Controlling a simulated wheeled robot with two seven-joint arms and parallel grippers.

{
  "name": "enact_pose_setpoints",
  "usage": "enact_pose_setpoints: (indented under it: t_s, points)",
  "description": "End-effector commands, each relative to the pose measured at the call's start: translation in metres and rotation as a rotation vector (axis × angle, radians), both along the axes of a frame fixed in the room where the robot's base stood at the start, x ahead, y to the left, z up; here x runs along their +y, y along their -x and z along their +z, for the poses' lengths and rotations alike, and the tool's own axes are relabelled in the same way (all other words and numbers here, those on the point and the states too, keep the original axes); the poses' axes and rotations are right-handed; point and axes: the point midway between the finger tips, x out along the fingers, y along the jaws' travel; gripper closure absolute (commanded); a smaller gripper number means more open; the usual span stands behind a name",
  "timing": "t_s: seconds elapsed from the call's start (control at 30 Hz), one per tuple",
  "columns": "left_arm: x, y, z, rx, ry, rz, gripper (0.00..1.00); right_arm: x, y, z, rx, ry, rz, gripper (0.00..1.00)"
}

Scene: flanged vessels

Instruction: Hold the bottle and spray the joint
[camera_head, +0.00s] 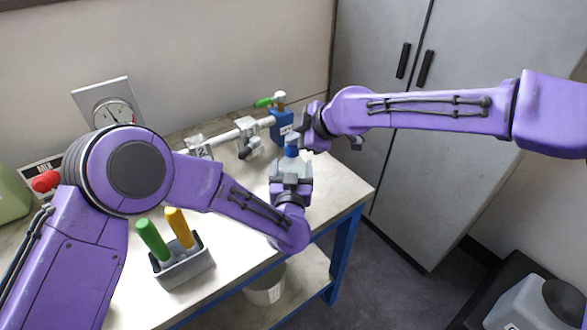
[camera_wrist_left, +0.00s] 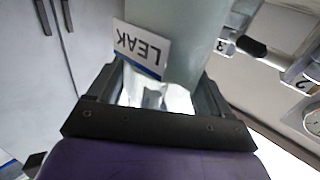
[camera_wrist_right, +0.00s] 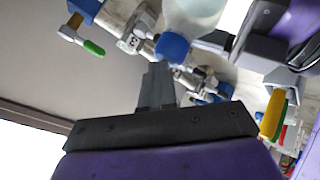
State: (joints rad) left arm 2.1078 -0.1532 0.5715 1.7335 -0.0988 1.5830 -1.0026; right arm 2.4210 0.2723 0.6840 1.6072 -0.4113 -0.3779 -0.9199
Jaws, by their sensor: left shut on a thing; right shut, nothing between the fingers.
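A translucent pale bottle (camera_head: 290,166) with a blue cap (camera_head: 292,142) stands upright over the right end of the table. My left gripper (camera_head: 291,180) is shut around its body. In the left wrist view the bottle (camera_wrist_left: 185,35) sits between the fingers (camera_wrist_left: 158,92), with a white "LEAK" label (camera_wrist_left: 142,48). My right gripper (camera_head: 305,133) is beside the cap; in the right wrist view its fingers (camera_wrist_right: 158,85) are shut and empty, close to the blue cap (camera_wrist_right: 172,47). Contact is unclear. The pipe (camera_head: 232,133) with numbered joints lies behind the bottle; tag 3 (camera_wrist_right: 130,43) shows.
A blue valve block (camera_head: 281,126) with a green handle (camera_head: 264,102) is at the pipe's right end. A grey holder (camera_head: 185,270) with green and yellow tools stands at the table's front. A gauge (camera_head: 113,112) is on the wall. Grey cabinets (camera_head: 460,120) stand at the right.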

Motion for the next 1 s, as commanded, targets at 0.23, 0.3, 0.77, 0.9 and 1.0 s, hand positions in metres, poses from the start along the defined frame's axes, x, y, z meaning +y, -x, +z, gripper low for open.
enact_pose_setpoints:
  t_s: [0.23, 0.3, 0.77, 0.9, 1.0]
  points:
    - [-0.005, 0.002, -0.002, 0.0, 0.0, -0.011, 0.69, -0.004, 0.006, -0.014, 0.039, 0.029, 0.005, 1.0]
    - [-0.005, 0.002, -0.002, 0.0, 0.001, -0.011, 0.69, -0.004, 0.006, -0.006, 0.04, 0.028, 0.004, 1.0]
    - [-0.002, 0.001, -0.003, 0.004, -0.001, -0.005, 0.69, -0.004, 0.005, 0.041, 0.032, 0.018, 0.0, 1.0]
    - [-0.001, 0.001, -0.004, 0.006, -0.002, -0.004, 0.69, -0.003, 0.004, 0.042, 0.03, 0.017, 0.001, 1.0]
    - [0.0, 0.001, -0.004, 0.007, -0.002, -0.002, 0.69, -0.003, 0.004, 0.043, 0.03, 0.016, 0.002, 1.0]
